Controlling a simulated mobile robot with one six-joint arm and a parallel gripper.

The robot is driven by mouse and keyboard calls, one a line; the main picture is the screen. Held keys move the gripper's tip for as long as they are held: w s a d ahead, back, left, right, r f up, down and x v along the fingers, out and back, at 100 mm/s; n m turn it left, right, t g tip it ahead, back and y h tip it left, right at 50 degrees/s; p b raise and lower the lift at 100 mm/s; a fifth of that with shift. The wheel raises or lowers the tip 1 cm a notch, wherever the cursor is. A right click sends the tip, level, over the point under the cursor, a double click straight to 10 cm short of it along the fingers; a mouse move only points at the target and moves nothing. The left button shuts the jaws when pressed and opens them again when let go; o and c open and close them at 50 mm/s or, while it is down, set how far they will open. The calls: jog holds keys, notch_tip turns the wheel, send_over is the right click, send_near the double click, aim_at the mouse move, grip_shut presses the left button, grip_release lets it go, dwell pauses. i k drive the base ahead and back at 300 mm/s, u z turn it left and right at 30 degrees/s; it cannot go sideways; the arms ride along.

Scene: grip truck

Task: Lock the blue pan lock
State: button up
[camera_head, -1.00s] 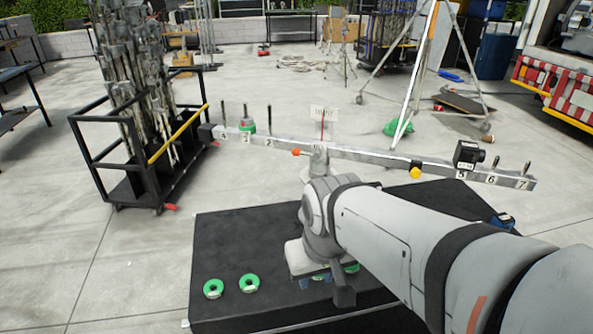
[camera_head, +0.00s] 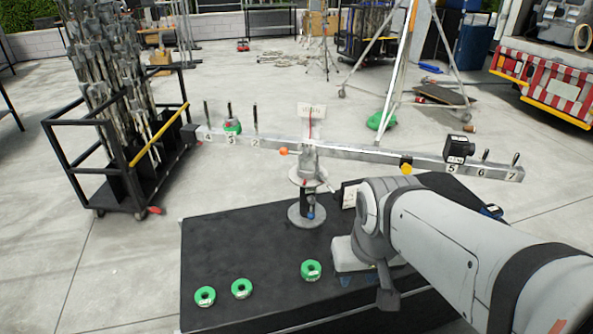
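A small blue knob (camera_head: 310,214), which looks like the blue pan lock, sits low on the front of the post under the long balance beam (camera_head: 350,155). Whether it is locked cannot be told. The post stands on a round grey base (camera_head: 306,216) on the black platform (camera_head: 215,250). My gripper (camera_head: 346,280) is to the right of and nearer than the knob, low over the platform and apart from it. Its fingers are mostly hidden by my wrist, so I cannot tell whether it is open or shut.
Green ring weights (camera_head: 242,288) lie on the platform's near side, one (camera_head: 311,270) just left of my gripper. The beam carries an orange knob (camera_head: 283,151), a yellow knob (camera_head: 406,168) and a black box weight (camera_head: 458,148). A black cart (camera_head: 118,175) stands at left.

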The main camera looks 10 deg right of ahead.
aim_at(313, 200)
jog(key=z, duration=2.6)
jog(key=k, duration=1.35)
jog(key=u, duration=0.8)
jog(key=i, duration=1)
jog(key=u, duration=0.05)
